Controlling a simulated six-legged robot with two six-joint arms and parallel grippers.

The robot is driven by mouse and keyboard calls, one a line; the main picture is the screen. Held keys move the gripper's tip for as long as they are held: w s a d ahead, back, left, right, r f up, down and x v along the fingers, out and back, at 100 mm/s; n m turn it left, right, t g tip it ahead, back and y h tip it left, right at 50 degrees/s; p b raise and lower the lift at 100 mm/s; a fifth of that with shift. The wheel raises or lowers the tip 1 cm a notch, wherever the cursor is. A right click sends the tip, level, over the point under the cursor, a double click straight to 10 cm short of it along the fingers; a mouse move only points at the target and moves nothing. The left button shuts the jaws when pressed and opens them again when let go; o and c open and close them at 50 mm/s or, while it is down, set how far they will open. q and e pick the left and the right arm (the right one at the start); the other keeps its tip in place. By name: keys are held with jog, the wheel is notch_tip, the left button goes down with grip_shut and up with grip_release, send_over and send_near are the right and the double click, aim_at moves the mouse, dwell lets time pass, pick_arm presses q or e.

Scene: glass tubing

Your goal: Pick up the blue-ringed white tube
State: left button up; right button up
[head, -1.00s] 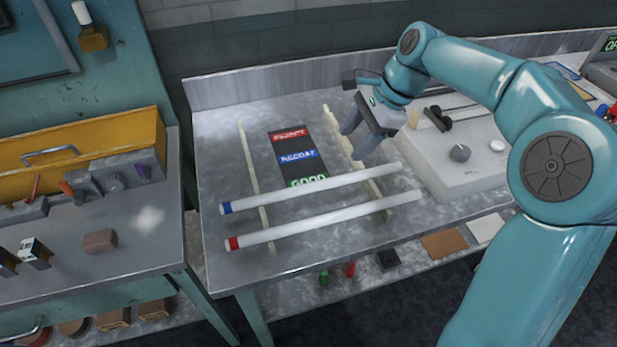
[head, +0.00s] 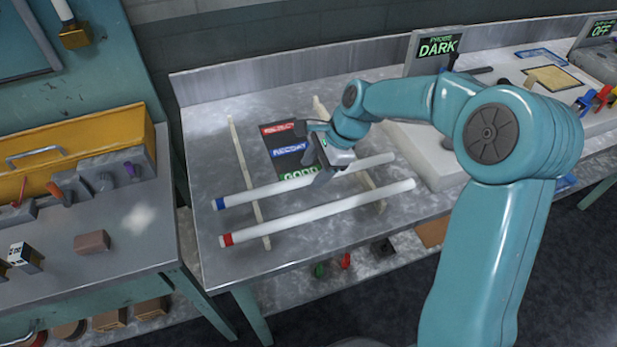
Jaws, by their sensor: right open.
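The blue-ringed white tube (head: 270,190) lies across two thin rails on the metal bench, its blue ring near the left end. A red-ringed white tube (head: 315,213) lies nearer the front, roughly parallel and apart from it. My right gripper (head: 320,177) is open, fingers pointing down, at the middle of the blue-ringed tube. It hides a short stretch of that tube. I cannot tell whether the fingers straddle or touch it. My left gripper is not in view.
Behind the tubes lies a dark board (head: 283,150) with red, blue and green labels, partly covered by my right gripper. The left rail (head: 241,160) and right rail (head: 372,184) run under the tubes. A display reading DARK (head: 438,47) stands at the back right.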

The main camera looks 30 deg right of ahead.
aim_at(309, 179)
jog(key=x, duration=0.3)
jog(key=shift+w+d, duration=0.1)
jog(key=shift+w, duration=0.05)
jog(key=shift+r, duration=0.1)
grip_shut()
